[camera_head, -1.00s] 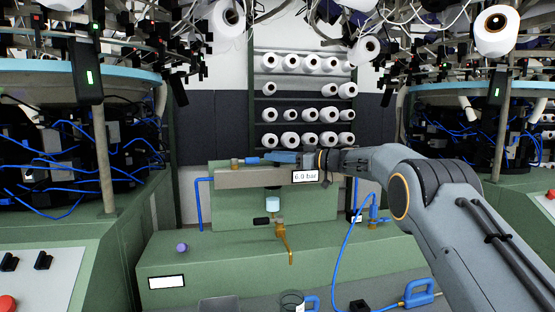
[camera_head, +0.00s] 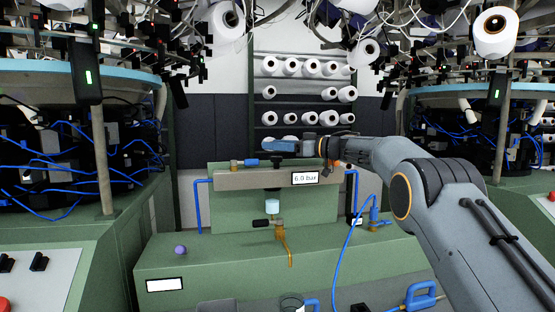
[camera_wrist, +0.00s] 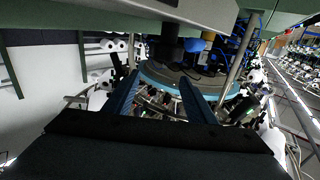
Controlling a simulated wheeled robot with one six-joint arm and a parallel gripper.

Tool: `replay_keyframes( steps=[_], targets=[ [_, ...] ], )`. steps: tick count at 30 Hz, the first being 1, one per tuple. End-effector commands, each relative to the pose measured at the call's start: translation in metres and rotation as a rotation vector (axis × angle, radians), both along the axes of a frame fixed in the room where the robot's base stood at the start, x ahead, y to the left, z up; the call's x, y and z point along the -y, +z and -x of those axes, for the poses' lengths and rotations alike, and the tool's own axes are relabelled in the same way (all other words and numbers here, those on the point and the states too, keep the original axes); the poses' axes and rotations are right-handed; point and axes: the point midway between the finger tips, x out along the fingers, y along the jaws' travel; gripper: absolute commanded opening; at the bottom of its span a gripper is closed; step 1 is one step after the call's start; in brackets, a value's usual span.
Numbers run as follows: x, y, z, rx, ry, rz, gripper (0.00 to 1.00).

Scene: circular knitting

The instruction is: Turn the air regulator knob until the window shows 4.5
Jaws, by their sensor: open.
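The regulator window (camera_head: 305,178) on the front of the grey rail reads 6.0 bar. A black knob (camera_head: 275,160) stands on top of the rail, partly hidden beneath my gripper. In the wrist view, a dark round knob (camera_wrist: 170,48) projects from the grey rail, beyond the fingertips and near the top edge. My gripper (camera_head: 281,145) is open and level above the rail, pointing left. In the wrist view, its two blue fingers (camera_wrist: 160,92) are apart with nothing between them. I see no contact with the knob.
The grey rail (camera_head: 235,181) spans the green cabinet (camera_head: 200,258). A valve with a blue lever (camera_head: 252,162) sits left of the knob. Knitting machines stand at both sides.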

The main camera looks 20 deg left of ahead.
Motion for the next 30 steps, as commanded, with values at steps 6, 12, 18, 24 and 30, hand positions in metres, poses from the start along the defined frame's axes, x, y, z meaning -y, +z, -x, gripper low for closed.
replay_keyframes(
  steps=[6, 12, 18, 24, 30],
  targets=[
    [0.000, 0.039, -0.001, 0.002, -0.001, -0.001, 0.51],
    [0.000, 0.054, -0.001, 0.002, -0.001, -0.001, 0.51],
    [0.001, 0.057, -0.001, 0.000, -0.001, 0.001, 0.51],
    [0.001, 0.057, -0.001, 0.000, -0.001, 0.000, 0.51],
    [0.013, 0.065, -0.016, 0.001, -0.062, -0.035, 0.51]
  ],
)
